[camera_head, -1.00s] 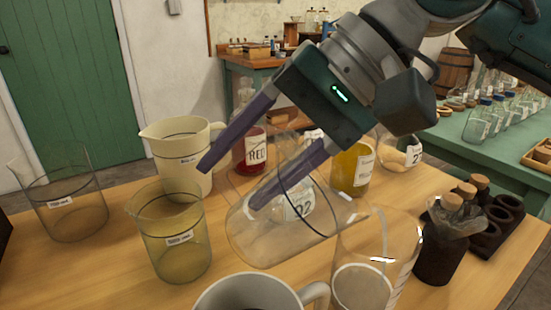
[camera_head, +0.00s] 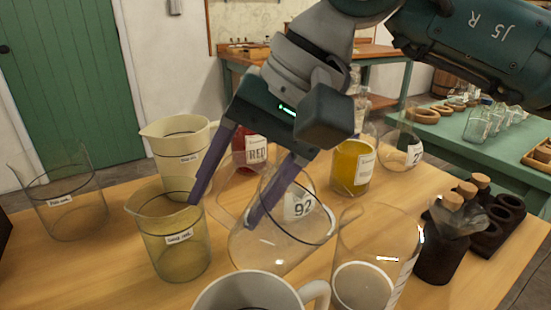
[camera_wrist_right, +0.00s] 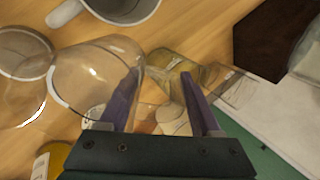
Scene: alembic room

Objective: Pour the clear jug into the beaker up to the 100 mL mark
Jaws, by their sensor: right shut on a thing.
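The clear jug (camera_head: 275,246), with a dark ring near its rim, leans slightly in front of my right gripper (camera_head: 222,211). An amber-tinted beaker (camera_head: 178,250) with a white label stands just left of the jug. A clear beaker (camera_head: 70,218) stands at the far left. Their label text is too small to read. My left gripper is out of view.
A cream jug (camera_head: 172,158) stands behind the amber beaker. A white mug (camera_head: 250,291) and a clear jar (camera_head: 375,245) crowd the front. Red (camera_head: 243,160) and yellow (camera_head: 352,168) bottles stand behind. A dark corked bottle (camera_head: 440,255) stands right.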

